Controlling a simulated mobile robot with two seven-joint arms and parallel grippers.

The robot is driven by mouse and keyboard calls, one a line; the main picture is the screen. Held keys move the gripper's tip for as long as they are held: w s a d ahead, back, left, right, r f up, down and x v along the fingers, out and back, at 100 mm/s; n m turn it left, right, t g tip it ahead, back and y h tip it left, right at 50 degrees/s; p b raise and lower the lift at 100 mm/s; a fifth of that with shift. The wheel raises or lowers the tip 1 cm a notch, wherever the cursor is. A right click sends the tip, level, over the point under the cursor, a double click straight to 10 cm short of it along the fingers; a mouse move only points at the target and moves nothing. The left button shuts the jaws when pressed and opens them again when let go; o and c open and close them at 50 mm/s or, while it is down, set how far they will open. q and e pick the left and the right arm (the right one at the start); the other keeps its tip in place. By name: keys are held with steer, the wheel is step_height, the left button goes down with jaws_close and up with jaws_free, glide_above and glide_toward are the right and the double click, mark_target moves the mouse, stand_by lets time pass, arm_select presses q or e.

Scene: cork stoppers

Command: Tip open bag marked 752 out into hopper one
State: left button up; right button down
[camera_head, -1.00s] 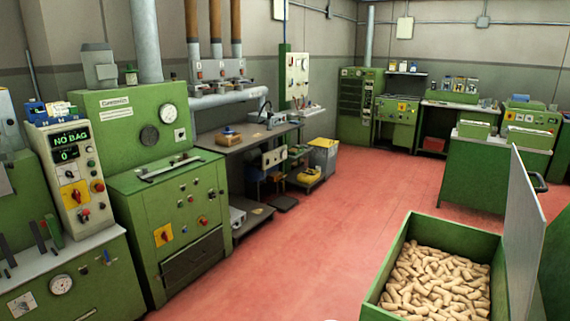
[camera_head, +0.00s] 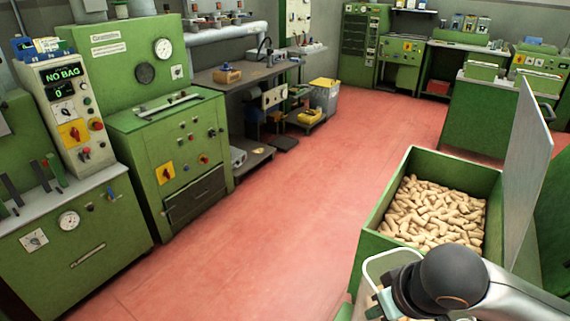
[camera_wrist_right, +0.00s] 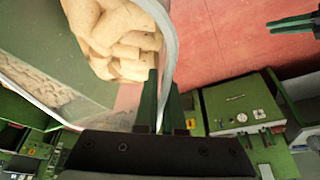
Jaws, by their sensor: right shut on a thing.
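My right gripper (camera_head: 378,304) is at the bottom right of the head view, partly hidden by my own wrist. In the right wrist view the fingers (camera_wrist_right: 162,92) pinch the bag's edge (camera_wrist_right: 171,50), and tan corks (camera_wrist_right: 115,42) show inside the bag. No number is legible on it. The bag is in front of a green hopper (camera_head: 452,168) heaped with corks (camera_head: 432,212). No hopper number is readable. Dark green fingertips (camera_wrist_right: 290,24) at the right wrist view's top right look like my left gripper's, cut by the edge.
A grey lid panel (camera_head: 527,165) stands upright on the hopper's right side. A scale display (camera_head: 64,82) at left reads "NO BAG" and 0. Green machines (camera_head: 170,150) line the left wall. The red floor (camera_head: 260,240) between them and the hopper is clear.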

steer(key=d+m, duration=0.2)
steer(key=d+m+h+b, duration=0.1)
steer(key=d, duration=0.1)
steer(key=shift+w+f+m+t, duration=0.2)
steer(key=shift+m+t, duration=0.1)
steer(key=shift+m, duration=0.1)
